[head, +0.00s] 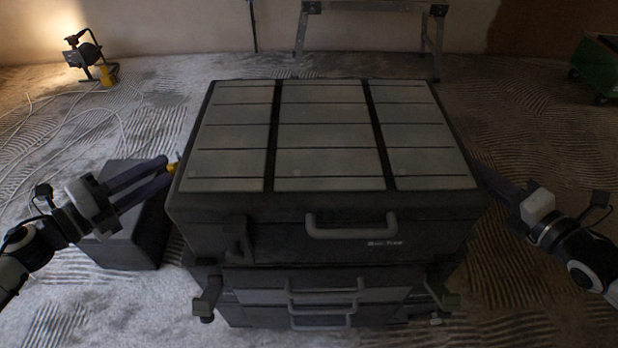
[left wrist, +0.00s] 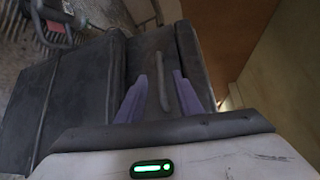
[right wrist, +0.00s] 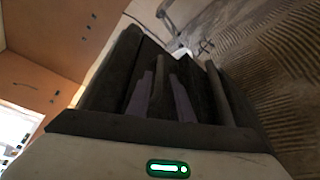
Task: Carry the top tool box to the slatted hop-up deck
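The top tool box (head: 325,216) is large and dark, with pale panels on its lid and a grey front handle. It sits squarely on a lower drawer unit (head: 270,312). My left gripper (head: 168,170) is at its left side; in the left wrist view, the open fingers (left wrist: 162,92) stand either side of a side handle (left wrist: 162,70). My right gripper (right wrist: 162,92) is at the right side, its fingers apart around a bar-like handle; the box hides its tips in the head view. A metal hop-up (head: 372,5) stands behind; its deck is mostly cut off.
A dark box (head: 135,240) stands on the floor at the left, close to my left arm. A work light (head: 88,55) with loose cable is at the back left. A green wheeled item (head: 597,65) is at the back right. Ridged floor lies clear between tool box and hop-up.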

